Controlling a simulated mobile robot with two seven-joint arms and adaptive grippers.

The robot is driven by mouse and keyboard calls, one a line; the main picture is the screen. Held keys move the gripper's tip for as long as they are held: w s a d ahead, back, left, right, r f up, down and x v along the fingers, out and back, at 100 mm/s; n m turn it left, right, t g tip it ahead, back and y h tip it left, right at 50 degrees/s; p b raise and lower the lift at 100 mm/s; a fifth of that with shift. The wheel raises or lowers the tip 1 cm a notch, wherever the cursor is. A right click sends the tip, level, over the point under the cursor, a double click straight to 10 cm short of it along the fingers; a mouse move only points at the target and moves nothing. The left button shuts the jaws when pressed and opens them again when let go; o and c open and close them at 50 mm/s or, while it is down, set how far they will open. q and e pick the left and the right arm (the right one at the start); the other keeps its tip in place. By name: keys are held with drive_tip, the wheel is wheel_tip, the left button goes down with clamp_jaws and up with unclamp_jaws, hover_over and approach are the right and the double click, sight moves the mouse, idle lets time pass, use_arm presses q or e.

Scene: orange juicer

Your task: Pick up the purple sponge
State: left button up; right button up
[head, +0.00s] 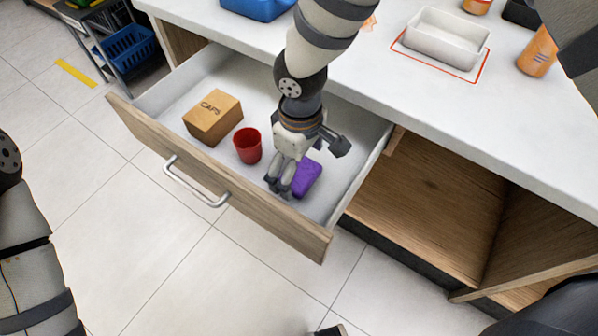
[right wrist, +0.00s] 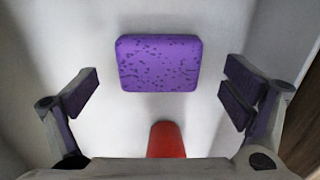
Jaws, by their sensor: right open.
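The purple sponge (head: 308,180) lies flat on the drawer floor, near the drawer's right end. It shows whole in the right wrist view (right wrist: 158,63), with dark pores. My right gripper (head: 308,168) reaches down into the drawer over the sponge and hides part of it in the head view. In the right wrist view my right gripper (right wrist: 160,95) has its fingers wide apart and nothing between them. The sponge lies ahead of the gap between the fingertips, apart from both. My left arm shows at the left edge of the head view, but its gripper is not visible.
The open drawer (head: 160,103) also holds a red cup (head: 247,146), just left of my right gripper, and a cardboard box (head: 212,117). The drawer walls stand around them. The counter (head: 400,90) overhangs behind, with a white tray (head: 447,38) and an orange bottle (head: 537,52).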

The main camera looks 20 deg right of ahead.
sight(300, 173)
wheel_tip(300, 173, down, 2)
use_arm(q)
drive_tip(key=shift+s+f, duration=0.1)
drive_tip(key=shift+f, duration=0.05)
use_arm(e)
drive_tip(key=shift+r, duration=0.1)
drive_tip(key=c, duration=0.9)
wheel_tip(300, 173, up, 9)
drive_tip(key=shift+w+p, duration=0.1)
drive_tip(key=shift+p, duration=0.55)
use_arm(q)
drive_tip(key=shift+w+r+t, duration=0.3)
drive_tip(key=shift+w+r, duration=0.5)
drive_tip(key=shift+r, duration=0.05)
use_arm(e)
drive_tip(key=shift+r, duration=0.5)
drive_tip(key=shift+o, duration=0.3)
